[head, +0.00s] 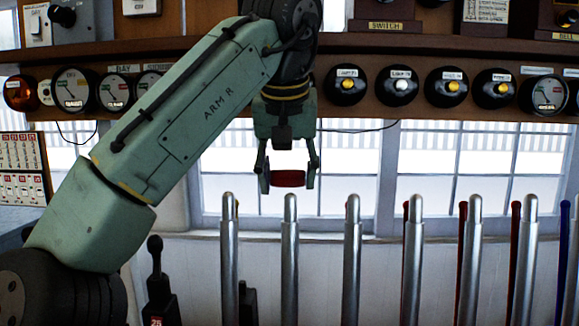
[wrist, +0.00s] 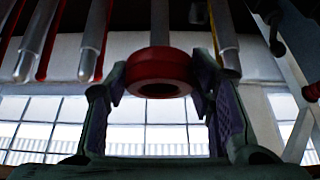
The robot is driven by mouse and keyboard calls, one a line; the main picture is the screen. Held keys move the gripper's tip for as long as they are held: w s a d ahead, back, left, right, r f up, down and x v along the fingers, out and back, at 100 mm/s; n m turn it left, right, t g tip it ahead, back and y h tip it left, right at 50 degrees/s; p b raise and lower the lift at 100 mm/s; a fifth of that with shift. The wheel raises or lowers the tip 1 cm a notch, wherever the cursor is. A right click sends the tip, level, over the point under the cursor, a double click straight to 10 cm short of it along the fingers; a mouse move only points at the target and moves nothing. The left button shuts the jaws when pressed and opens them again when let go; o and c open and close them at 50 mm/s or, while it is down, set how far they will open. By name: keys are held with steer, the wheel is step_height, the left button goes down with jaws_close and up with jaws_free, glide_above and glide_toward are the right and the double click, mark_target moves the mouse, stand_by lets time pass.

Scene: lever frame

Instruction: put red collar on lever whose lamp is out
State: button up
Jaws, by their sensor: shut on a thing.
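My gripper (head: 288,176) is shut on the red collar (head: 288,179), held level near the lever tops. In the wrist view the collar (wrist: 158,65) sits between the fingers, its hole partly visible. A steel lever (head: 290,250) stands below the collar in the head view; whether they line up in depth is unclear. Other upright levers include one to the left (head: 228,250) and one to the right (head: 352,255).
More steel levers (head: 413,250) stand close together on the right, with coloured levers behind. A short black lever (head: 155,260) is at left. The wooden shelf (head: 360,55) with dials and lamps runs above. Windows (head: 430,165) lie behind.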

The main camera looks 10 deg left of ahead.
mark_target(290, 196)
steer(key=shift+w+a+f, duration=0.1)
steer(key=shift+w+a, duration=0.05)
steer(key=shift+w, duration=0.75)
steer(key=shift+w+a+f, duration=0.3)
steer(key=shift+w+f, duration=0.1)
steer(key=shift+w, duration=1)
steer(key=shift+w+a+f, duration=0.3)
steer(key=shift+w+f, duration=0.15)
steer(key=shift+w, duration=0.9)
steer(key=shift+w+a+f, duration=0.3)
steer(key=shift+w+f, duration=0.1)
steer(key=shift+w, duration=1)
steer(key=shift+s, duration=0.15)
steer(key=shift+f, duration=0.15)
steer(key=shift+s+d+f+b, duration=0.1)
steer(key=shift+s+f+b, duration=0.15)
steer(key=shift+f+b, duration=0.9)
steer(key=shift+s+d+f+b, duration=0.1)
steer(key=shift+s+f+b, duration=0.1)
steer(key=shift+f+b, duration=0.95)
steer(key=shift+f, duration=0.1)
steer(key=o, duration=1.2)
steer(key=shift+o, duration=0.7)
